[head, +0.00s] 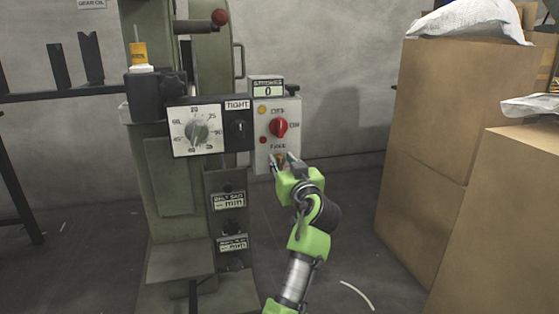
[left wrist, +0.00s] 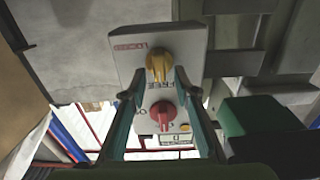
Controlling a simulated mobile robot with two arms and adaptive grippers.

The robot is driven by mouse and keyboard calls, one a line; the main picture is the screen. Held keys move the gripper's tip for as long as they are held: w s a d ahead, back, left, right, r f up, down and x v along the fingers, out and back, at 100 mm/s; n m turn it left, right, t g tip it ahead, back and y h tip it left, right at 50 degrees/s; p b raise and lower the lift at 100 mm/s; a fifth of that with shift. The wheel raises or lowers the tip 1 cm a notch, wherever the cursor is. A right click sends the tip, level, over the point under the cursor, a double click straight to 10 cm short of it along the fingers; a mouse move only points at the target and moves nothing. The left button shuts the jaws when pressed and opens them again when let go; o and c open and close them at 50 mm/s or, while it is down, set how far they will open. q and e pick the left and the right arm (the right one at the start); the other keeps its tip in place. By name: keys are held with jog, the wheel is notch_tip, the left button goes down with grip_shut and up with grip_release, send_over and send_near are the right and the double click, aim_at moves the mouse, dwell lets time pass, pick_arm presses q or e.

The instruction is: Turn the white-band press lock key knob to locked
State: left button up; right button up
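A light grey control box (head: 263,103) is mounted on the right side of the green press (head: 150,190). A red knob (head: 279,127) is on its face and also shows in the left wrist view (left wrist: 163,115). A yellow knob (left wrist: 158,66), likely the lock key knob, sits below it, mostly hidden by my gripper in the head view. My left gripper (head: 280,158) is at the box's lower end. In the left wrist view its fingers (left wrist: 160,76) are apart, one on each side of the yellow knob. I cannot tell if they touch it. I see no right gripper.
A timer dial panel (head: 198,129) and a black switch under a TIGHT label (head: 237,105) are left of the box. A counter (head: 267,88) reading 0 sits on top. Cardboard boxes (head: 430,120) stand at the right. Floor between them is mostly clear.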

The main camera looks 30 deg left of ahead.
pick_arm(q)
grip_shut()
